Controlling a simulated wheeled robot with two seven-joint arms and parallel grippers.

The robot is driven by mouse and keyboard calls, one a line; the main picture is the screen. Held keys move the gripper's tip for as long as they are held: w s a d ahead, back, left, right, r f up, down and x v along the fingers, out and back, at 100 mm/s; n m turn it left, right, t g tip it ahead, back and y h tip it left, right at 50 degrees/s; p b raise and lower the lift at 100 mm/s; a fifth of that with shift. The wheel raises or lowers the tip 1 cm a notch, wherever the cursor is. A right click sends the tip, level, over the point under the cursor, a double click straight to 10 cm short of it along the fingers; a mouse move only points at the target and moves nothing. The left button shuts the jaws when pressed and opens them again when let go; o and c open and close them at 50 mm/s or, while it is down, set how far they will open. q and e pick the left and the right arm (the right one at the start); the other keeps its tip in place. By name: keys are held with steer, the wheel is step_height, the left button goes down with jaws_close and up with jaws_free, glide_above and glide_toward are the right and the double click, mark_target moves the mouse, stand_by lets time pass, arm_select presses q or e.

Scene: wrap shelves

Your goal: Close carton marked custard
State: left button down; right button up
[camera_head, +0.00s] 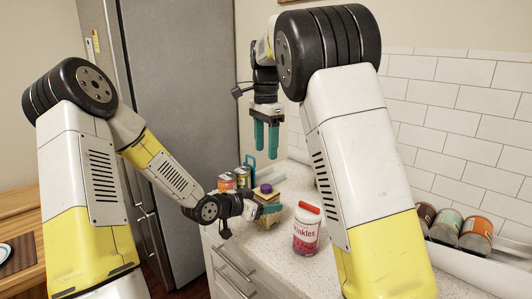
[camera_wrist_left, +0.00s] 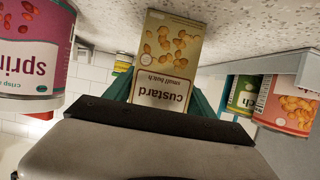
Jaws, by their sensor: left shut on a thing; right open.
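The carton marked custard (camera_wrist_left: 167,60) is olive-yellow with pictures of nuts and shows upside down in the left wrist view. In the head view the carton (camera_head: 268,222) stands on the counter, partly hidden by my left gripper. My right gripper (camera_head: 266,137) is open and empty, fingers pointing down, above the counter.
A pink sprinkles can (camera_head: 306,235) with a red top stands just right of the carton. Small cans (camera_head: 227,181) and a teal handled item (camera_head: 249,165) stand behind it. Several cans (camera_head: 477,235) lie in a rack at the right. A grey fridge (camera_head: 180,90) stands behind.

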arm_select(q)
steer(key=shift+c, duration=1.2)
jaws_free()
steer(key=v, duration=0.7)
steer(key=shift+s+a+r, duration=0.2)
steer(key=shift+a, duration=0.05)
